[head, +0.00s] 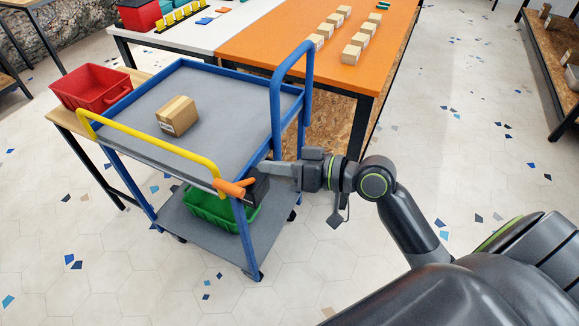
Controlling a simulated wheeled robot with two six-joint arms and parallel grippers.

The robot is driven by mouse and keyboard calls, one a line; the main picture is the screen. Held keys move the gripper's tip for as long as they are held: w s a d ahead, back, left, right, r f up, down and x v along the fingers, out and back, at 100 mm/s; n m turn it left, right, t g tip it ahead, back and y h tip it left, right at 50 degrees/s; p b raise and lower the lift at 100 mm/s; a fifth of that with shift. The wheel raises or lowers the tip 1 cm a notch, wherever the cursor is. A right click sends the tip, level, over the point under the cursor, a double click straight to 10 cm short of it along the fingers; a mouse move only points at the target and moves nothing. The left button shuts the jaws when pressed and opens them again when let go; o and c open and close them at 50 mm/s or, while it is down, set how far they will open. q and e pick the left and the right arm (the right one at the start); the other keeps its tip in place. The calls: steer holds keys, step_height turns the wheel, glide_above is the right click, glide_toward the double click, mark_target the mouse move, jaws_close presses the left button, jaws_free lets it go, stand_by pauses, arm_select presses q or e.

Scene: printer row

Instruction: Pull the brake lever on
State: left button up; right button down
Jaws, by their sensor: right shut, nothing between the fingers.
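The brake lever (231,188) has an orange grip and sits at the near corner of the blue-framed cart (220,120), beside a dark housing (259,188). The grip lies by the end of the cart's yellow bar (165,151). My right gripper (264,169) comes in from the right, with its fingers shut and empty. Its tips are close to the lever and just above the housing in the picture; whether they touch is unclear. My left gripper is out of view.
A cardboard box (177,116) stands on the cart's top tray. A green crate (205,212) is on the lower shelf. A red bin (90,88) sits on a table behind. The orange table (270,42) holds several small boxes.

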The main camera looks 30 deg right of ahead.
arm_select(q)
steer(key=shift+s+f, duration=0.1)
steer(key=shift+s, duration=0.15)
arm_select(e)
steer(key=shift+v, duration=1.65)
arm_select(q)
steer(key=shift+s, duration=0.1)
